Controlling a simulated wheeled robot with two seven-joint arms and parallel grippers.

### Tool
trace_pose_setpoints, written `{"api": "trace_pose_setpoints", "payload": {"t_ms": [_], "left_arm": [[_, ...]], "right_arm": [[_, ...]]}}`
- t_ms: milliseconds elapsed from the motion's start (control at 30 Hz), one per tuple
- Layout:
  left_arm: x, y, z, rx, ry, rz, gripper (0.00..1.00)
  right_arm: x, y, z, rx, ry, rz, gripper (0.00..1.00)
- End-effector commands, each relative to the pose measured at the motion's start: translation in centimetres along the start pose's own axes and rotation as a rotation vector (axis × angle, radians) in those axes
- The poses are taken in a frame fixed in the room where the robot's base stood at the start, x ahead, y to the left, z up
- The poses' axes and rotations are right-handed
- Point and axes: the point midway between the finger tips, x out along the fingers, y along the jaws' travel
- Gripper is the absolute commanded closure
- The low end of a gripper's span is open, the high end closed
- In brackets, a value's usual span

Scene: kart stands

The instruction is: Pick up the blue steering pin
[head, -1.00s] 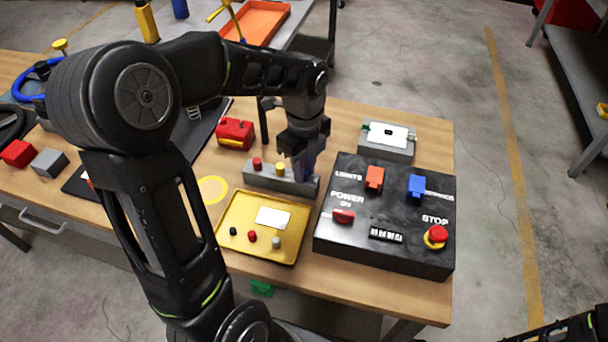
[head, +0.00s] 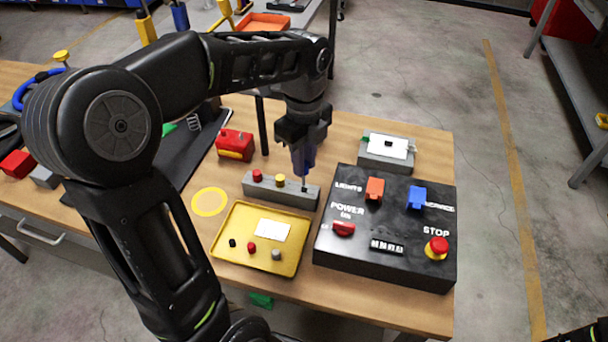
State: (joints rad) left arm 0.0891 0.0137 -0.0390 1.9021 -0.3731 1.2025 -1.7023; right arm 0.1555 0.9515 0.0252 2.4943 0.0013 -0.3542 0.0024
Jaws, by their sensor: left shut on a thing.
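My left gripper (head: 303,150) is shut on the blue steering pin (head: 306,162), above the right end of a grey block (head: 270,192). The pin is upright, its upper part partly hidden by the fingers. Its thin shaft shows below, reaching down to the block's right end; I cannot tell whether the tip is still in the hole. A red pin (head: 257,176) and a yellow pin (head: 280,181) stand in the same block to the left.
A yellow tray (head: 225,255) with small parts lies in front of the block. A black control box (head: 335,262) stands close on the right. A grey fixture with a white plate (head: 385,150) is behind it, and a red box (head: 235,144) is behind left.

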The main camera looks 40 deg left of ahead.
Motion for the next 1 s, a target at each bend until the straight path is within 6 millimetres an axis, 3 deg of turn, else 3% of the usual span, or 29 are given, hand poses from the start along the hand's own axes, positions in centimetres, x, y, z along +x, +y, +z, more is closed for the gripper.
{"api": "trace_pose_setpoints", "payload": {"t_ms": [100,267,1000], "left_arm": [[-2.2,-0.1,0.0,0.0,0.0,-0.004,1.0],[-3.7,0.0,0.0,-0.001,0.001,-0.001,1.0],[-3.9,0.0,0.0,0.0,0.001,0.001,1.0]], "right_arm": [[0.2,0.1,0.0,0.0,0.001,-0.001,0.64],[0.2,0.1,0.0,-0.001,0.001,-0.001,0.64],[0.2,0.1,0.0,-0.001,0.001,-0.001,0.64]]}}
